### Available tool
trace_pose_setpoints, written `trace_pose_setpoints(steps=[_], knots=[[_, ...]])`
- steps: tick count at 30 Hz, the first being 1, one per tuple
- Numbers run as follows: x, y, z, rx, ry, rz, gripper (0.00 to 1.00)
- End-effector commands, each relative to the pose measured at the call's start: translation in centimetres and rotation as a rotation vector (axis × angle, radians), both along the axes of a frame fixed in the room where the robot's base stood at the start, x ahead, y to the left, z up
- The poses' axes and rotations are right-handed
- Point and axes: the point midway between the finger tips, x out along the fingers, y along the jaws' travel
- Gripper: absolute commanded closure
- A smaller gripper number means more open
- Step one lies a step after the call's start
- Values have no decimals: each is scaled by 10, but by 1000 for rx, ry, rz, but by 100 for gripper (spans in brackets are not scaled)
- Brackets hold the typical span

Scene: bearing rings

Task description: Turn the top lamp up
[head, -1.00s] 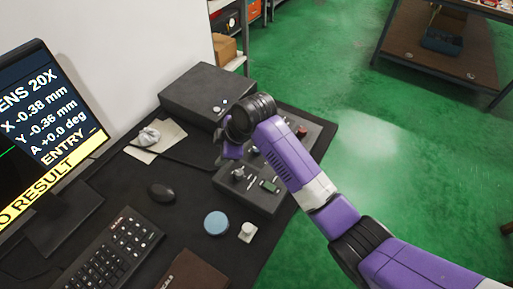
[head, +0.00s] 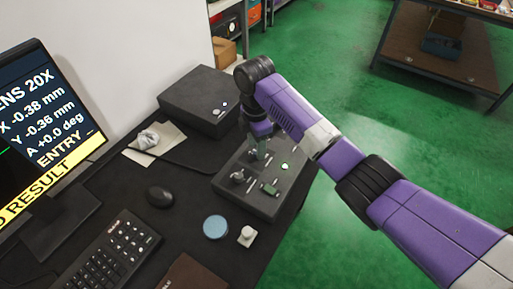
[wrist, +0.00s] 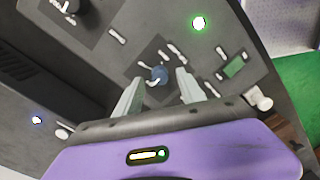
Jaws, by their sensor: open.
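The dark control box (head: 262,205) lies on the desk, with dials, a small green-lit window (head: 270,188) and a glowing green-white light (head: 284,167). My gripper (head: 259,156) points down at the panel. In the wrist view its fingers (wrist: 160,77) are open, one on each side of a small blue-grey knob (wrist: 159,75). I cannot tell whether they touch it. A second dark knob (wrist: 72,8) sits at the upper left of that view. The labels are too small to read, so which knob is the top lamp's cannot be told. My arm hides the box's far right part.
A grey box (head: 205,100) stands behind the panel. A monitor (head: 38,130) stands at the left.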

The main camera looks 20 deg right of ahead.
Motion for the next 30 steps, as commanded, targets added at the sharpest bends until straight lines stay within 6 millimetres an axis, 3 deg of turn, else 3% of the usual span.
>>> trace_pose_setpoints(steps=[5, 13, 21, 30], knots=[[-1, 0, -13, -1, 0, 0, 54], [0, 0, -14, 0, -2, 0, 54], [0, 0, -14, 0, -1, 0, 100], [0, 0, -13, 0, -1, -22, 100]])
